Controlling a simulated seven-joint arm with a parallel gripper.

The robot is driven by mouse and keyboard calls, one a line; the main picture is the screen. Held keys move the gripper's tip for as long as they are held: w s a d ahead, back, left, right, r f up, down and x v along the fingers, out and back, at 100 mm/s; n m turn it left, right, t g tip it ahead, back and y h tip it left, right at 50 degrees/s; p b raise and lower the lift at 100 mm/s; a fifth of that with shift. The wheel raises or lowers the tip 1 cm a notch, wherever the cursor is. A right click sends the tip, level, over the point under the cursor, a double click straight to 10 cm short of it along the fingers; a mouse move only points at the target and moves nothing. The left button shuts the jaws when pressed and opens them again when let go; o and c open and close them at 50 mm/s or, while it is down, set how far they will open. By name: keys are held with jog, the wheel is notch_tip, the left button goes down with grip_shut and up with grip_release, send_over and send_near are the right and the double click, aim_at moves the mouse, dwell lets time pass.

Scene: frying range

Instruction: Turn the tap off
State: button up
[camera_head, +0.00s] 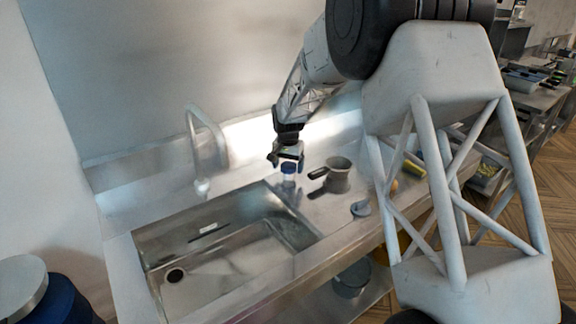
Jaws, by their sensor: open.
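The tap (207,135) is a pale, curved spout standing behind the sink at the back left of the counter. Its tip bends down at the left (202,186). I cannot make out a separate handle or whether water runs. My gripper (286,163) is open and points down, to the right of the tap and apart from it.
The steel sink basin (215,255) is in front of the tap. A grey pot with a dark handle (338,176) and a small blue-grey item (360,208) are on the counter to the right. A wall stands behind. The counter between tap and gripper looks clear.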

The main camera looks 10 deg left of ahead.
aim_at(288, 166)
jog(key=shift+r, duration=0.1)
notch_tip(288, 166, up, 7)
jog(key=shift+r, duration=0.35)
dwell(0.3)
